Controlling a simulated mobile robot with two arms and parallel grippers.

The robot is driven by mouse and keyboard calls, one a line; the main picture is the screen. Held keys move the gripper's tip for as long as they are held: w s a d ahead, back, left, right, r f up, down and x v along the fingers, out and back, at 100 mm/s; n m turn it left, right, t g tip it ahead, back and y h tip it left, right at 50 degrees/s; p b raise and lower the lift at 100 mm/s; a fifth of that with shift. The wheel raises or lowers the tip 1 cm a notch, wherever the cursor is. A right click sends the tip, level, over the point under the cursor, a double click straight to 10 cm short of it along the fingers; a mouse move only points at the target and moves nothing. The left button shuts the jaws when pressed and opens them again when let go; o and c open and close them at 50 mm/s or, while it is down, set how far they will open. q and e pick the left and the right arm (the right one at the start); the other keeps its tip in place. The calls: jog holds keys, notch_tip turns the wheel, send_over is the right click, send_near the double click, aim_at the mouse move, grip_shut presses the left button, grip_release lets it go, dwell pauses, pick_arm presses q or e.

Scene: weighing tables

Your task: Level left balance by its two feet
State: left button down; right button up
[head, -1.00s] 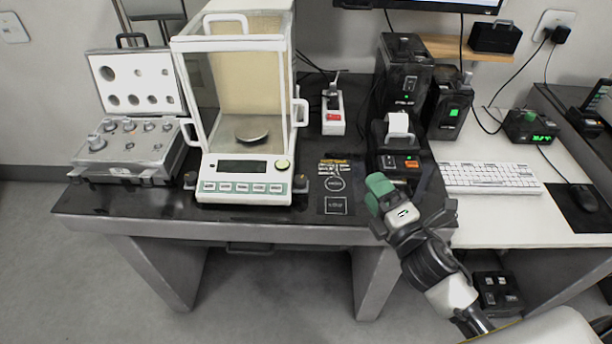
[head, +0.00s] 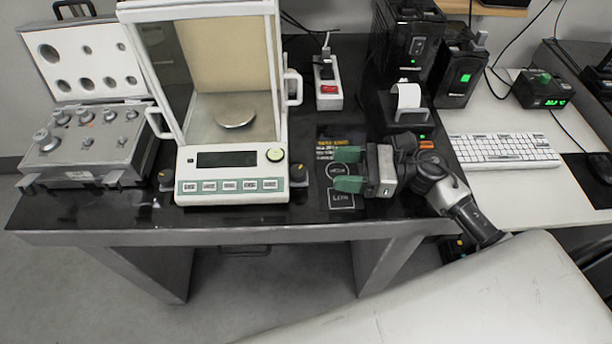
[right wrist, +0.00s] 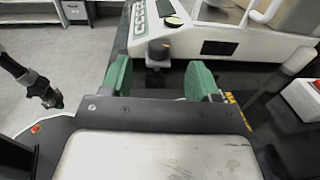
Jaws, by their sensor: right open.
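The white balance (head: 230,190) stands on the dark table with a glass draft shield, a round metal pan and a dark display. Its two feet have dark knobs with orange-brown parts: the left foot (head: 166,181) and the right foot (head: 298,176) at the front corners. My right gripper (head: 338,170) is open and empty, with green fingers pointing left at the right foot, a short gap away. In the right wrist view, the right foot's knob (right wrist: 158,50) shows ahead, between the open fingers of the gripper (right wrist: 160,78).
A weight case (head: 85,155) with several weights stands left of the balance. A power strip (head: 328,88) and a small printer (head: 405,108) stand to the right. The dark table (head: 230,215) has printed labels near my right gripper. A keyboard (head: 502,150) lies farther right.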

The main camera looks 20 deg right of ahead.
aim_at(298, 174)
notch_tip(298, 174, down, 3)
jog(key=shift+r+b, duration=0.15)
jog(key=shift+b, duration=0.3)
jog(key=shift+w+a+r+p, duration=0.25)
jog(key=shift+a+r+p, duration=0.4)
jog(key=shift+p, duration=0.25)
jog(key=p+x, duration=0.1)
jog(key=x, duration=0.4)
jog(key=shift+w+a+f+p, duration=0.1)
jog(key=shift+a+f+p, duration=0.1)
jog(key=shift+p, duration=0.15)
pick_arm(q)
jog(key=shift+r, duration=0.95)
pick_arm(e)
jog(key=shift+w+a, duration=0.1)
jog(key=shift+a, duration=0.25)
